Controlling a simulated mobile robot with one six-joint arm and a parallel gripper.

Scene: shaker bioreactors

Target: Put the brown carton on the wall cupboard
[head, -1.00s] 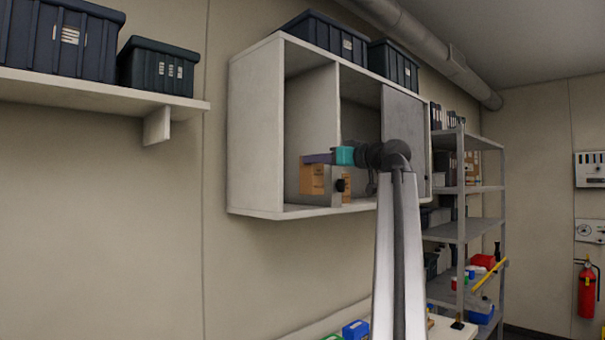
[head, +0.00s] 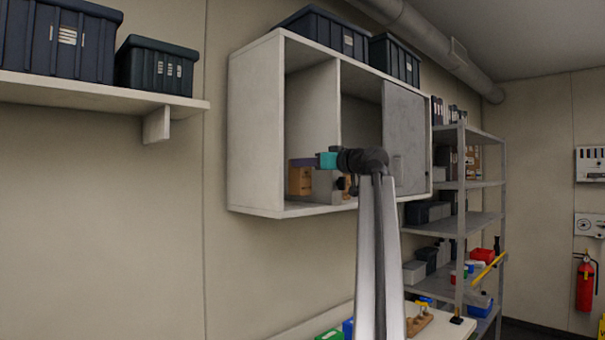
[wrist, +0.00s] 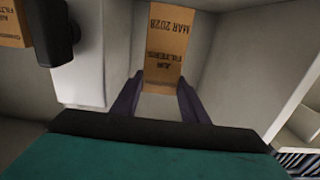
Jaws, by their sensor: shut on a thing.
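My gripper (wrist: 162,100), with purple fingers and a teal body, reaches into the open-fronted wall cupboard (head: 256,130). In the wrist view its fingers are shut on a brown carton (wrist: 167,42), whose printed label reads upside down. In the head view this carton (head: 300,181) shows below the fingers, low in the left compartment. I cannot tell whether its base touches the cupboard floor. A second brown carton (wrist: 12,25) shows at the upper left of the wrist view.
A pale block (wrist: 85,60) with a dark knob (wrist: 58,35) is close beside the held carton. A grey door (head: 405,137) covers the cupboard's right part. Dark bins (head: 325,36) stand on its top. A metal shelf rack (head: 465,225) stands to the right.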

